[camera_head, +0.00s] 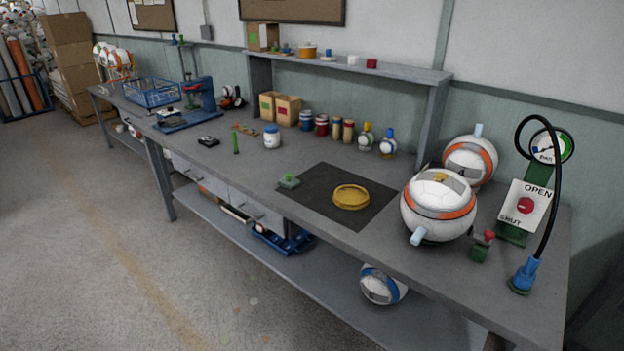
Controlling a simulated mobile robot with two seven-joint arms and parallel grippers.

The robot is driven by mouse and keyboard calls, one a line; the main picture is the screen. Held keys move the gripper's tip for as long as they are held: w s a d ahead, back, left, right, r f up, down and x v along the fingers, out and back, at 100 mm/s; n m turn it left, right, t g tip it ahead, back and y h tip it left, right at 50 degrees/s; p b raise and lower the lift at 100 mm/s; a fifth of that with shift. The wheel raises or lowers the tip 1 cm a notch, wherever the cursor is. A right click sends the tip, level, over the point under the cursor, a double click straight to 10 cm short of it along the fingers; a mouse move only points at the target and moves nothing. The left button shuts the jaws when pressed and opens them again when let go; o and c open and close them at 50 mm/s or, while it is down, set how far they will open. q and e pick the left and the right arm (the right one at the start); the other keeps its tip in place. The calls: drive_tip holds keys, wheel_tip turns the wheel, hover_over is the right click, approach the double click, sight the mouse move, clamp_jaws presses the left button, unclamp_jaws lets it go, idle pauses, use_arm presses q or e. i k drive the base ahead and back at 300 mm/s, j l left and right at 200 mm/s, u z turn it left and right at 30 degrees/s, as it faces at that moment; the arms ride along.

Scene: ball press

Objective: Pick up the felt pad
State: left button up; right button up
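No thing is clearly marked as the felt pad. A dark, flat, felt-like mat (330,207) lies on the grey workbench (440,265), near its front edge. A round yellow ring or dish (350,197) rests on the mat. A small green block with a knob (289,181) sits at the mat's left edge. A small black flat item (208,141) lies farther left on the bench, too small to make out. Neither of my grippers shows in the head view.
A white and orange ball with a pale blue plug (437,207) stands right of the mat, with another ball (470,160) behind. A gauge stand with a hose (525,200) is at the right end. Jars and cartons (287,109) line the back. The bench front left of the mat is fairly clear.

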sight(287, 182)
drive_tip(key=i+j+z, duration=0.1)
drive_tip(key=z, duration=0.35)
drive_tip(key=i+j+z, duration=0.2)
drive_tip(key=z, duration=0.25)
drive_tip(key=i+j+z, duration=0.15)
drive_tip(key=j+z, duration=0.1)
drive_tip(key=j, duration=0.3)
drive_tip(key=i+j+z, duration=0.15)
drive_tip(key=j, duration=0.15)
drive_tip(key=i+j, duration=0.1)
drive_tip(key=j, duration=0.3)
drive_tip(key=i+j, duration=0.15)
drive_tip(key=j, duration=0.25)
drive_tip(key=i+j+z, duration=0.1)
drive_tip(key=j, duration=0.3)
drive_tip(key=i+j, duration=0.1)
drive_tip(key=j, duration=0.3)
drive_tip(key=i+j, duration=0.1)
drive_tip(key=j, duration=0.3)
drive_tip(key=i+j+z, duration=0.1)
drive_tip(key=j, duration=0.35)
